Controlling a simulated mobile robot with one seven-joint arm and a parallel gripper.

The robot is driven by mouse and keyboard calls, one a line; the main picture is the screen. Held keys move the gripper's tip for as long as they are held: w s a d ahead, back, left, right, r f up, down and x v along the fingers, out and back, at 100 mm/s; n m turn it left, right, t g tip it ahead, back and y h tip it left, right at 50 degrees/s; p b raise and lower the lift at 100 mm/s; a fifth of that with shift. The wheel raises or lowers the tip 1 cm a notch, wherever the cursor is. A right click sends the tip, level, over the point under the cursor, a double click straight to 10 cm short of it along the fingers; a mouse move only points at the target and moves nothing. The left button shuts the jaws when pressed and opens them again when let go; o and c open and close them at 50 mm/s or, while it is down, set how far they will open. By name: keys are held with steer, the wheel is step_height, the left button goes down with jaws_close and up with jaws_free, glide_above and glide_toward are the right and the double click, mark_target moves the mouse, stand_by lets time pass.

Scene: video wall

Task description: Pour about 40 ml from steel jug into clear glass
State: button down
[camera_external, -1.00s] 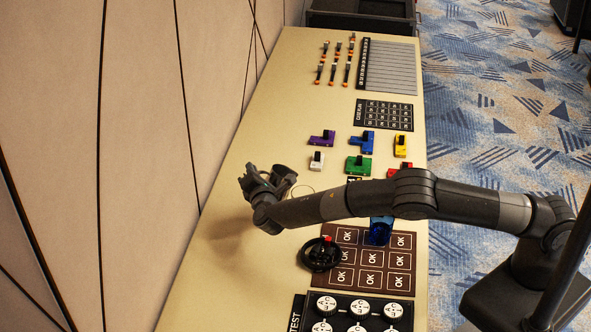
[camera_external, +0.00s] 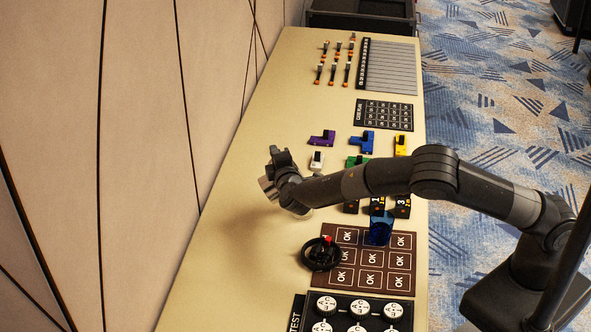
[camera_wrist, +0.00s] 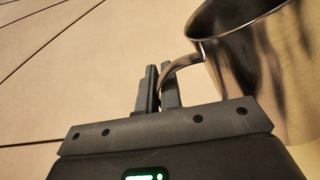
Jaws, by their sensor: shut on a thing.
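The steel jug (camera_wrist: 262,62) fills the right of the wrist view, with its open rim up and its handle (camera_wrist: 178,66) toward me. My gripper (camera_wrist: 159,80) is shut on that handle. In the external view my gripper (camera_external: 275,172) is above the left part of the table, and only a small part of the jug (camera_external: 266,188) shows beside it. I cannot tell the jug's exact tilt or what is inside it. I cannot make out the clear glass now; my wrist and forearm cover the spot where a faint round rim showed earlier.
A blue see-through cup (camera_external: 378,232) stands on the brown OK board (camera_external: 372,277). A black wheel with a red top (camera_external: 320,254) is left of it. Coloured blocks (camera_external: 362,142) and numbered black pieces (camera_external: 377,205) lie close to my arm. The wall (camera_external: 140,110) borders the table's left.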

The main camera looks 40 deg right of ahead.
steer(key=shift+s+d+f+m, duration=0.15)
steer(key=shift+s+d+m, duration=0.1)
steer(key=shift+d+m, duration=0.7)
steer(key=shift+s+d+r+m, duration=0.2)
steer(key=shift+d+r+m, duration=0.25)
steer(key=shift+m, duration=0.4)
steer(key=shift+d, duration=0.15)
steer(key=shift+a+f+m, duration=0.15)
steer(key=shift+a+m, duration=0.15)
steer(key=shift+a, duration=0.35)
steer(key=shift+w+a, duration=0.1)
steer(key=shift+a, duration=0.2)
steer(key=shift+d+f+m+p, duration=0.3)
steer(key=shift+d+m, duration=0.1)
steer(key=shift+m, duration=0.1)
stand_by(1.2)
